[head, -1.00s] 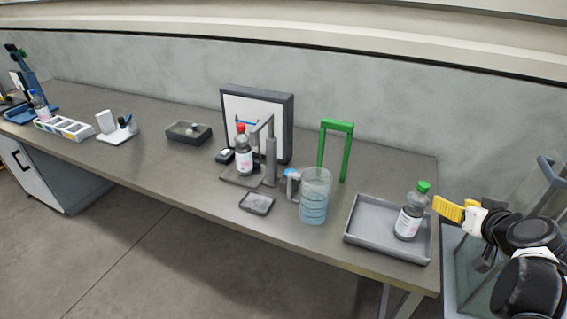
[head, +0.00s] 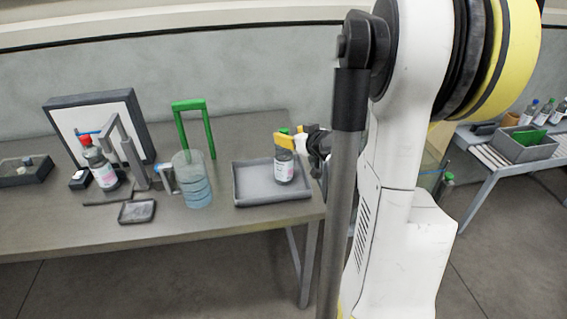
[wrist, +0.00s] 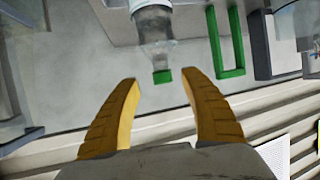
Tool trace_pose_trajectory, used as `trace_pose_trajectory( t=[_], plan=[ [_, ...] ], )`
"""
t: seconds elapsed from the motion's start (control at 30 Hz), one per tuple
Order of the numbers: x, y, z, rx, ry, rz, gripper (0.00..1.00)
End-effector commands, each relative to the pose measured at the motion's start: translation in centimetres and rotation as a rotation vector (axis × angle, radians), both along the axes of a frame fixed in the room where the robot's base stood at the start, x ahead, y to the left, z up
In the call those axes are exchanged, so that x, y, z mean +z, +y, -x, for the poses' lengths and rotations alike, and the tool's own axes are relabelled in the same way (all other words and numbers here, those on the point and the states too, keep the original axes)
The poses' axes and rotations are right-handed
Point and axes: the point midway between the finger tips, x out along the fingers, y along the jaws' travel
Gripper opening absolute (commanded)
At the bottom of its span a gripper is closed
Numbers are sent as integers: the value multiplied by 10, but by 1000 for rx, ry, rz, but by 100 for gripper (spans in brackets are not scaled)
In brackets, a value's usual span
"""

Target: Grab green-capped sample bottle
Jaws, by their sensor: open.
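The green-capped sample bottle (head: 284,164) stands upright in the grey tray (head: 243,194) at the right end of the bench in the head view. It has a dark upper part and a white label. My gripper (head: 283,139) is open, with its yellow fingers at the bottle's cap height in the head view. In the wrist view my open gripper (wrist: 160,88) has the green cap (wrist: 162,76) between and slightly beyond the fingertips. The bottle (wrist: 155,38) extends away past them. I cannot tell whether a finger touches the cap.
A red-capped bottle (head: 101,166) stands in a fixture at left. A clear blue-banded beaker (head: 194,182) and a green frame (head: 210,130) stand left of the tray. More bottles (head: 545,108) sit on a right-hand table beyond my arm.

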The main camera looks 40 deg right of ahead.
Motion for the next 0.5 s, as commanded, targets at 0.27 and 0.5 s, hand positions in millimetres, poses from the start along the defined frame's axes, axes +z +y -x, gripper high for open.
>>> trace_pose_trajectory(
  t=[0.27, 0.5],
  plan=[
    [-15, -7, -35, 1, 0, 0, 53],
    [-14, -7, -35, 0, 0, 0, 39]
  ],
)
